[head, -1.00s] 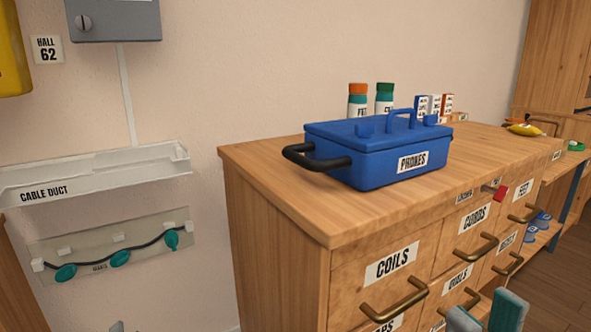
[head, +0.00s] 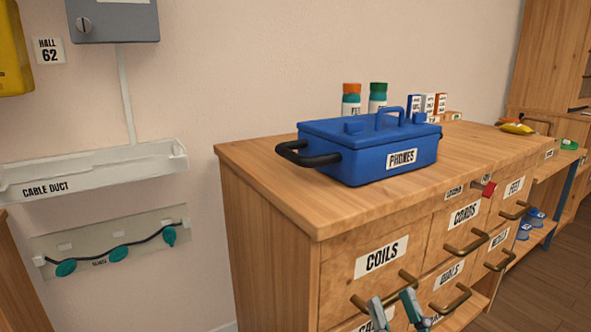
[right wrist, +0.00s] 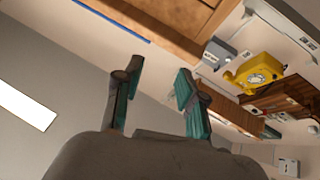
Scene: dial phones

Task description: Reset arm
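My right gripper (head: 394,302) is at the bottom of the head view, in front of the drawer fronts near the brass handle of the COILS drawer (head: 375,262). Its two teal-grey fingers stand apart. I cannot tell whether they touch the handle. In the right wrist view the gripper (right wrist: 158,75) shows its fingers spread with nothing between them. My left gripper is not in view.
A blue PHONES box (head: 375,160) with black handles sits on the wooden drawer cabinet (head: 262,165). Bottles (head: 351,100) and small boxes (head: 428,103) stand behind it. A white cable duct (head: 90,175) is on the wall at left. Open floor (head: 535,285) shows at right.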

